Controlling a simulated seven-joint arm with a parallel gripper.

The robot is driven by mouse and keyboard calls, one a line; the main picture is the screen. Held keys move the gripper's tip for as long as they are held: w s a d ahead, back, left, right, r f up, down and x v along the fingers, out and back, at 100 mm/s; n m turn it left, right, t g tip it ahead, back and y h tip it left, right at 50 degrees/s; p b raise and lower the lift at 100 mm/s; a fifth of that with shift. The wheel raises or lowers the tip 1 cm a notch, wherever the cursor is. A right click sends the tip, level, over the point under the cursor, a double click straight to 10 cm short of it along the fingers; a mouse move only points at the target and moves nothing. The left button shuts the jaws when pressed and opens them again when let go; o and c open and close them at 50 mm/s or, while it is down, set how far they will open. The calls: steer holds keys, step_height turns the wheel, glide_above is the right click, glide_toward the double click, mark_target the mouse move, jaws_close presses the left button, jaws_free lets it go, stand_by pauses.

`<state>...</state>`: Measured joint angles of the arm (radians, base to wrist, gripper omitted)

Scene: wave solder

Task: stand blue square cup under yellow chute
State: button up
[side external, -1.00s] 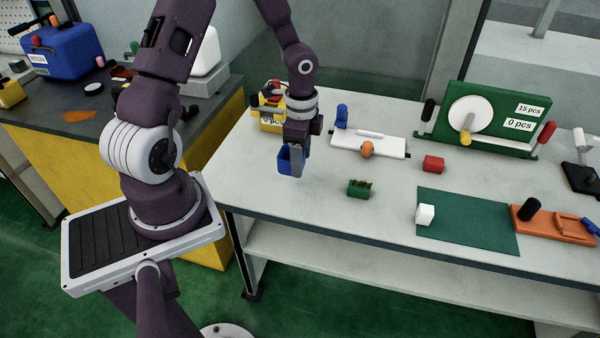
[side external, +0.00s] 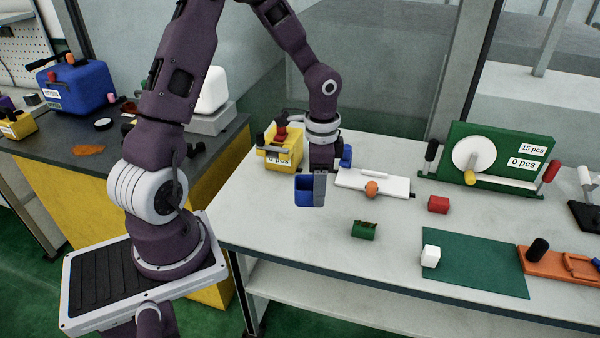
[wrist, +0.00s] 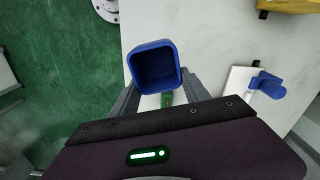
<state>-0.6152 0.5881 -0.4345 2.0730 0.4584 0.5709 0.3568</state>
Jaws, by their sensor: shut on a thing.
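The blue square cup (side external: 303,192) is held by my gripper (side external: 318,180) above the left part of the bench. In the wrist view the cup (wrist: 155,68) sits between the two fingers of my gripper (wrist: 160,98), with its open mouth toward the camera. Its exact tilt is hard to tell. I cannot tell whether this is the chute. The cup is well to the left of it.
A yellow bin (side external: 280,153) stands behind my gripper. A white board (side external: 390,188) with an orange ball (side external: 371,189) lies to its right. A green block (side external: 364,230), a red block (side external: 438,204) and a white cube (side external: 430,256) stand on the bench. The front left surface is clear.

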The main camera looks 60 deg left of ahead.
mark_target(281, 153)
steer(key=w+d+r+n, duration=0.2)
steer(key=d+r+n, duration=0.1)
steer(key=d+n, duration=0.3)
steer(key=s+a+f+m, duration=0.1)
steer(key=a+f+m, duration=0.3)
steer(key=a, duration=0.3)
steer(key=s+a+f+m, duration=0.1)
steer(key=a+f+m, duration=0.2)
steer(key=a+m, duration=0.4)
steer(key=a+f+m, duration=0.4)
steer(key=a+m, duration=0.1)
steer(key=a, duration=0.2)
steer(key=shift+s+f+m, duration=0.3)
steer(key=shift+s+f, duration=0.05)
steer(key=shift+s, duration=0.05)
steer(key=a+m, duration=0.1)
steer(key=s+a+m, duration=0.1)
steer(key=m, duration=0.1)
steer(key=a+m, duration=0.2)
steer(key=shift+s+a+r, duration=0.1)
steer(key=shift+s+r, duration=0.05)
steer(key=shift+s, duration=0.2)
steer(key=shift+s+a+m, duration=0.3)
steer(key=shift+a+m, duration=0.35)
steer(key=shift+m, duration=0.15)
steer(key=shift+f, duration=1)
steer(key=shift+f, duration=0.45)
steer(key=o, duration=1.6)
steer(key=shift+c, duration=0.2)
